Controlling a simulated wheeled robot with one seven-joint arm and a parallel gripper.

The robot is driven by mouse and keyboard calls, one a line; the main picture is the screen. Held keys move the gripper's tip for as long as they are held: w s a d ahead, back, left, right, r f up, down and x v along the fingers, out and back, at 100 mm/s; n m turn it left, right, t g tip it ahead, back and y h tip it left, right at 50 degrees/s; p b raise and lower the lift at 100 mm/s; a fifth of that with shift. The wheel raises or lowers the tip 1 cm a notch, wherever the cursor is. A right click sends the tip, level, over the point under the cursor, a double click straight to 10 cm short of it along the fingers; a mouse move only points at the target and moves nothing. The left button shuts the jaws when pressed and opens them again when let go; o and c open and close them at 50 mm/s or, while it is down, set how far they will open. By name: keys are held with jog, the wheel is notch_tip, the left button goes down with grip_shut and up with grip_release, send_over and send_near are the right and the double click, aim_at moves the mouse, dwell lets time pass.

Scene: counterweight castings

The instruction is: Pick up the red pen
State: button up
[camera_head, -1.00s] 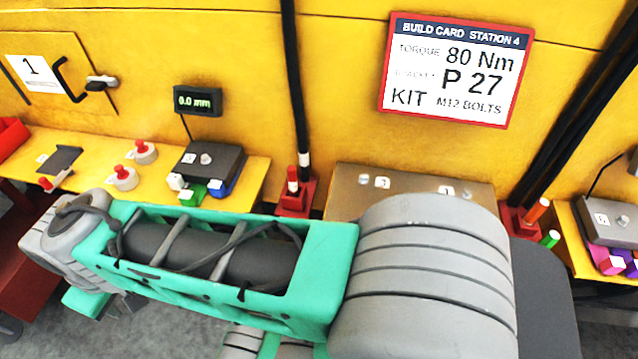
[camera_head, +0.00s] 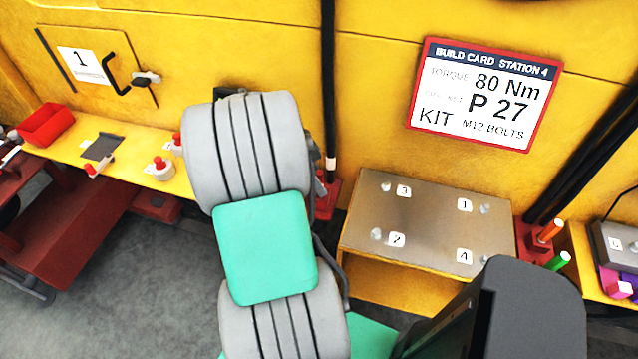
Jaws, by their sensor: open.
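No red pen shows clearly. An orange pen-like stick (camera_head: 551,230) stands tilted at the red block on the right, and a green one (camera_head: 558,261) is just below it. A small red piece (camera_head: 320,188) shows at the foot of the black pole, mostly hidden behind my arm; I cannot tell whether it is a pen. A small red-and-white piece (camera_head: 98,167) lies beside a dark plate on the left shelf. My gripper is not in view; only my arm's grey and green links show.
A red bin (camera_head: 46,124) and red-knobbed white bases (camera_head: 161,168) are on the left shelf. Grey floor (camera_head: 150,270) is open.

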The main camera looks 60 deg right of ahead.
jog(key=shift+x, duration=0.85)
grip_shut()
